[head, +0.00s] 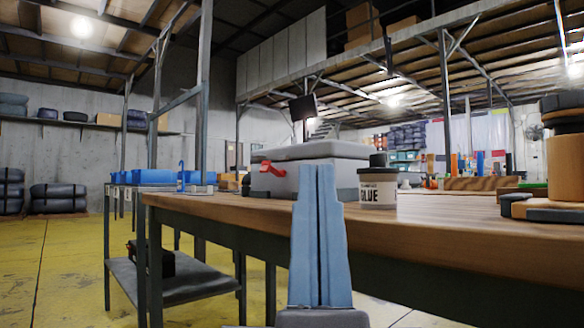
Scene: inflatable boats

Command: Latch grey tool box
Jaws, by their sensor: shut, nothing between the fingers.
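The grey tool box (328,153) sits on the wooden workbench, with its lid lying over the body. A red latch (268,168) shows on its left side; I cannot tell from here whether it is fastened. My gripper (317,168) stands upright in front of the box, its two blue-grey fingers together with nothing between them. The fingers hide part of the box's front. The gripper appears nearer the camera than the box, on the near side of the bench edge.
A glue jar (377,186) stands right of the box on the workbench (440,209). A dark-topped wooden object (563,165) is at the far right. Blue bins (153,178) sit on a table behind left. Yellow floor (60,250) at left is open.

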